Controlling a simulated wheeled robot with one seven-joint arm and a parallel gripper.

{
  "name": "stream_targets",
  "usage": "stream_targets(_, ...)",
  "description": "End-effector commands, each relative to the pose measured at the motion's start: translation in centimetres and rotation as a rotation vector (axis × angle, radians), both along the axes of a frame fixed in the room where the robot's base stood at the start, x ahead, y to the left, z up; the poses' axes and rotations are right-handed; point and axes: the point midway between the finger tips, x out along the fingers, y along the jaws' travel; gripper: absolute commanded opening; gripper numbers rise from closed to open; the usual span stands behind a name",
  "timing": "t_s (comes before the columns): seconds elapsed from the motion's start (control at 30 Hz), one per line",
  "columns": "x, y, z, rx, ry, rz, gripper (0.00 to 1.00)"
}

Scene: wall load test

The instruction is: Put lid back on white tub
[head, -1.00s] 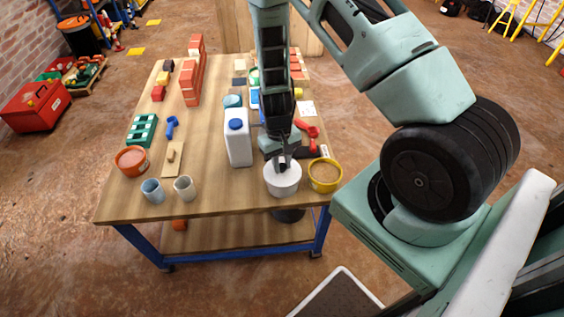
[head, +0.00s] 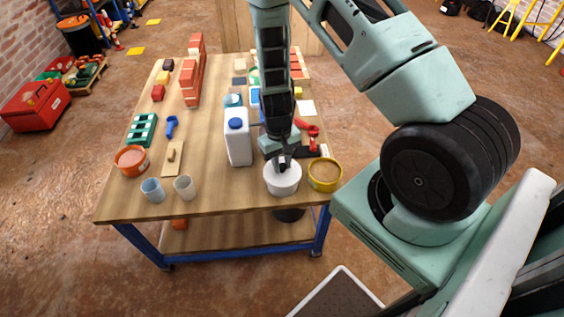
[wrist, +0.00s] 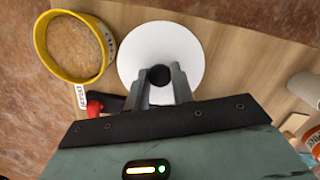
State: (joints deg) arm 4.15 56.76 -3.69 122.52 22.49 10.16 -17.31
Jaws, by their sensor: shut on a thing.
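The white tub (head: 283,187) stands near the front right edge of the table. The round white lid (wrist: 145,50) shows in the wrist view with a dark knob (wrist: 160,76) at its centre. My gripper (wrist: 160,84) is shut on this knob, one finger on each side. In the head view my gripper (head: 284,166) is directly above the tub, and the lid lies over the tub's mouth. The lid hides the tub's inside. I cannot tell whether the lid is fully seated or slightly above the rim.
A yellow tub (head: 325,175) stands close to the right of the white tub. A white jerrycan with a blue cap (head: 238,140) stands to the left. Two cups (head: 184,188) and an orange tub (head: 132,161) are farther left. Red tools (head: 308,130) lie behind.

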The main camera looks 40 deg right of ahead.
Motion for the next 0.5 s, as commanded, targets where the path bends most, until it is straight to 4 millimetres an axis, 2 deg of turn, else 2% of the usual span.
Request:
stream_targets(0.3,0.01,0.00,0.00,0.000,0.000,0.000,0.02)
stream_targets(0.33,0.01,0.00,0.00,0.000,0.000,0.000,0.32)
stream_targets(0.4,0.01,0.00,0.00,0.000,0.000,0.000,0.49)
stream_targets(0.5,0.01,0.00,0.00,0.000,0.000,0.001,0.49)
